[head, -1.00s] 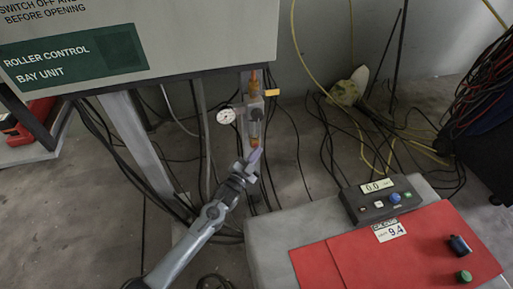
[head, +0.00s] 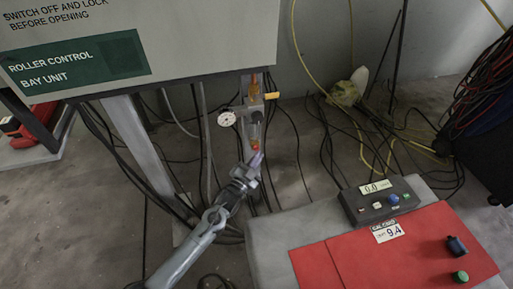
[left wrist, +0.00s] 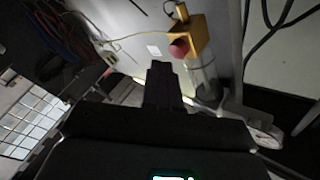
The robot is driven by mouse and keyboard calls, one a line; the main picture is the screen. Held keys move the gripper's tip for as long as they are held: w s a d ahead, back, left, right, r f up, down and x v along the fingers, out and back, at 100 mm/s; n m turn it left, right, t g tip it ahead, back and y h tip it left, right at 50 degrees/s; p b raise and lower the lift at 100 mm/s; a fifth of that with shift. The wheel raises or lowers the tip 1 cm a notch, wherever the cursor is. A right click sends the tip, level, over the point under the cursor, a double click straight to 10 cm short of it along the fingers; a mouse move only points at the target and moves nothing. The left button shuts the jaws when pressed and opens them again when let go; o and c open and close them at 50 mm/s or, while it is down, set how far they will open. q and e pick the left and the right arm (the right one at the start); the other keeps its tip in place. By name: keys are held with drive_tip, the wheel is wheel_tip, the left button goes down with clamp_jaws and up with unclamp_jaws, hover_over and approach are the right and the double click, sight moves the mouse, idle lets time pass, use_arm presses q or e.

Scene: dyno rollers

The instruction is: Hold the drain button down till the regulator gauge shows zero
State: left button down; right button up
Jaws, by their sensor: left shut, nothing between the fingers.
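The regulator (head: 254,122) hangs below the control cabinet, with a clear bowl and orange fittings. Its round white gauge (head: 226,119) sticks out to the left; its needle is too small to read. The red drain button (head: 255,146) is at the regulator's lower end. In the left wrist view the red button (left wrist: 179,48) stands out from a yellow-orange fitting, and the gauge (left wrist: 265,138) shows edge-on. My left gripper (head: 257,160) is shut and empty, its tips just below the button. In the wrist view the shut fingers (left wrist: 163,72) are beside the button, seemingly apart. My right gripper is out of view.
The cabinet (head: 200,40) overhangs above, with a grey leg (head: 140,145) at left. Loose hoses and cables hang behind the regulator. A grey bench with a red mat (head: 350,265) and a control box (head: 380,200) reading 0.0 stands at right.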

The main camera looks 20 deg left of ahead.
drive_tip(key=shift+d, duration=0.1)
use_arm(q)
drive_tip(key=shift+s+d, duration=0.1)
drive_tip(key=shift+d, duration=0.05)
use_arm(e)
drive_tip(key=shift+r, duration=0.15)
use_arm(q)
drive_tip(key=s+d+p, duration=0.1)
drive_tip(key=s, duration=0.1)
drive_tip(key=s+d+p, duration=0.2)
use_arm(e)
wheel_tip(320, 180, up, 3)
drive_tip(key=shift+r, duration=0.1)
use_arm(q)
drive_tip(key=shift+a, duration=0.1)
idle(0.3)
